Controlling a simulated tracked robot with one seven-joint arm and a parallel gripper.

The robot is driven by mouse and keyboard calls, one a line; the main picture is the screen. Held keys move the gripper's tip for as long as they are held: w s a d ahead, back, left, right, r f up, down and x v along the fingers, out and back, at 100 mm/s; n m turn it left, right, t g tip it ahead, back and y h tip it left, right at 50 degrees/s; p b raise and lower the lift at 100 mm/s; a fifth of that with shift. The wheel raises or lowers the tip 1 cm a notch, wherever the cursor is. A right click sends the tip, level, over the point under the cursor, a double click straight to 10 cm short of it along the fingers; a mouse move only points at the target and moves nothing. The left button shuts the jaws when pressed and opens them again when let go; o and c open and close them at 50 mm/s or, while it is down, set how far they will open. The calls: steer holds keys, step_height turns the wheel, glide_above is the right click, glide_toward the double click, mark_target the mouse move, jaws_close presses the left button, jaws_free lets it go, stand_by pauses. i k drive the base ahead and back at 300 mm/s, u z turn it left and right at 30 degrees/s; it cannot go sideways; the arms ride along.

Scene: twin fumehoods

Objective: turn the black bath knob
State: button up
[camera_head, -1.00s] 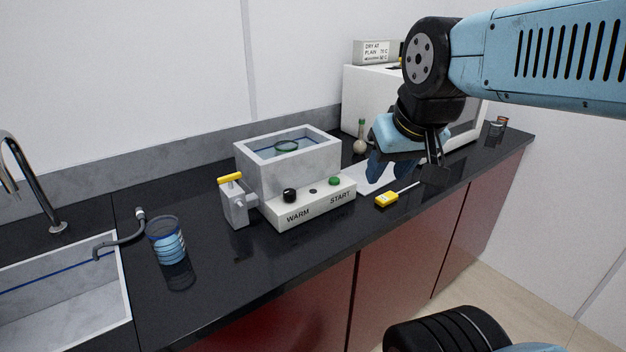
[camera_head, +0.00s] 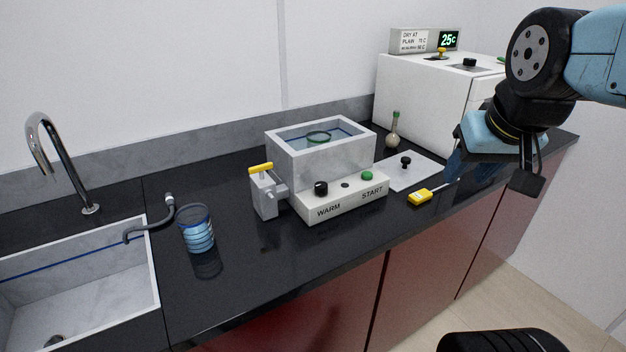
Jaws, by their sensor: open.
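The black bath knob (camera_head: 321,188) stands on the front panel of the grey water bath (camera_head: 290,166), above the word WARM. A small dark button and a green START button (camera_head: 367,175) sit to its right on the same panel. My gripper (camera_head: 458,160) is at the right, over the counter near the white oven, well to the right of the bath and apart from the knob. Its blue fingers point down and to the left, partly hidden by its own body, and nothing shows between them.
A yellow-handled tool (camera_head: 420,197) and a white plate (camera_head: 421,172) with a black knob lie right of the bath. A flask (camera_head: 392,135) stands behind. The yellow-handled valve (camera_head: 262,190), blue beaker (camera_head: 197,230) and sink (camera_head: 75,300) are left. The front counter is clear.

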mark_target(321, 188)
steer(key=u, duration=0.05)
steer(key=k, duration=1.15)
steer(key=u, duration=0.45)
steer(key=i, duration=1)
steer(key=z, duration=0.05)
